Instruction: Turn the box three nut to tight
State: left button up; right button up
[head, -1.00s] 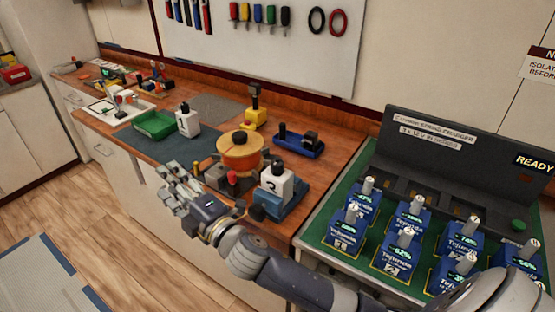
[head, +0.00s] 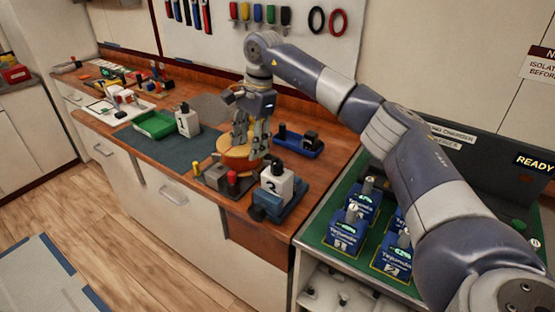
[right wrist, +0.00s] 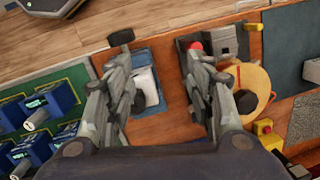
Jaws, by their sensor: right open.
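A white box (head: 277,183) with a dark top sits in a blue vise (head: 265,207) at the bench's front right; its mark looks like a 2. Another white box (head: 188,122) stands farther left; its mark is too small to read. No box clearly reads three, and I cannot make out a nut. My right gripper (head: 249,142) is open, fingers pointing down over the round orange stand (head: 237,158), partly hiding it. In the right wrist view, the open fingers (right wrist: 158,60) straddle the blue vise and white box (right wrist: 146,84), seen below; the orange stand (right wrist: 246,88) is beyond the right finger.
A green tray (head: 154,125) is on the left, a blue tray (head: 300,146) behind. A grey block with a red knob (head: 232,181) stands before the orange stand. The charger with blue batteries (head: 345,233) is at right, partly hidden by my right arm.

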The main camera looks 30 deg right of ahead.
jog(key=g+h, duration=0.1)
jog(key=h, duration=0.1)
send_near(277, 161)
notch_tip(277, 161, down, 8)
jog(key=shift+s+p, duration=0.15)
jog(key=shift+p, duration=1.1)
jog(key=shift+f, duration=0.7)
jog(key=c, duration=1.1)
